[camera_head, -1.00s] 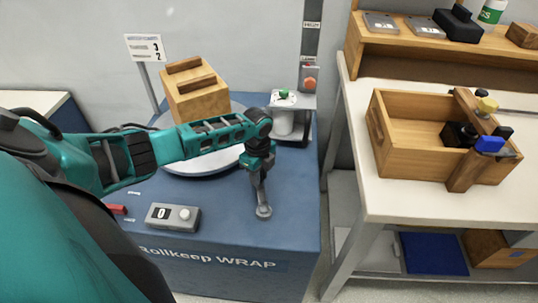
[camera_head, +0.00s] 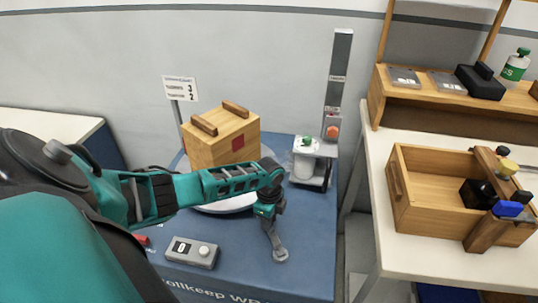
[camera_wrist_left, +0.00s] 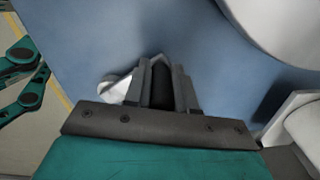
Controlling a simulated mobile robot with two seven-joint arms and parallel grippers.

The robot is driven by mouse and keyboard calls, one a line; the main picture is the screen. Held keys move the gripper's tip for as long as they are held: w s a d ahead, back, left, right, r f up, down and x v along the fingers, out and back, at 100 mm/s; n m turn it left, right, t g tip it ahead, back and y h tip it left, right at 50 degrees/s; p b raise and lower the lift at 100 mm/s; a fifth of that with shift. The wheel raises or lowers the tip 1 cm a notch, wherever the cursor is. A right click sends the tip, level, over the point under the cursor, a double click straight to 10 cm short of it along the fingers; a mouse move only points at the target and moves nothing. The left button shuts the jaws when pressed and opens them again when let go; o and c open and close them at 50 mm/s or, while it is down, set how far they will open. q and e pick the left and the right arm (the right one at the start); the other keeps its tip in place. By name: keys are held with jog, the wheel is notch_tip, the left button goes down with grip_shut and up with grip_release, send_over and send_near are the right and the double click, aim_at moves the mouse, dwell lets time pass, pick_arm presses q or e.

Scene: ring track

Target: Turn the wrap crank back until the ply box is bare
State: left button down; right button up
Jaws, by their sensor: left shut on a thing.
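The ply box (camera_head: 225,138), pale wood with two dark runners on top and a red square on one side, stands upright on the white turntable (camera_head: 245,202). I cannot make out clear film on it. The wrap crank (camera_head: 279,248) is a grey arm on the blue machine top, its round hub toward the front. My left gripper (camera_head: 267,210) is shut on the crank's handle, behind the hub. In the left wrist view the dark handle (camera_wrist_left: 161,86) sits between the fingers, with the silver crank arm (camera_wrist_left: 115,88) beside them. My right gripper is out of view.
A counter box (camera_head: 192,252) reading 0 lies left of the crank. The white roll carriage (camera_head: 308,160) stands by the grey mast (camera_head: 338,80). A sign (camera_head: 180,88) stands behind the box. A workbench with a wooden crate (camera_head: 430,215) is at the right.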

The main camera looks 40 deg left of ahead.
pick_arm(q)
jog(key=shift+w+d, duration=0.15)
jog(key=c, duration=0.9)
grip_release()
jog(key=shift+r, duration=0.1)
notch_tip(320, 180, up, 13)
jog(key=p, duration=0.2)
jog(key=shift+p, duration=0.4)
jog(key=shift+f, duration=0.2)
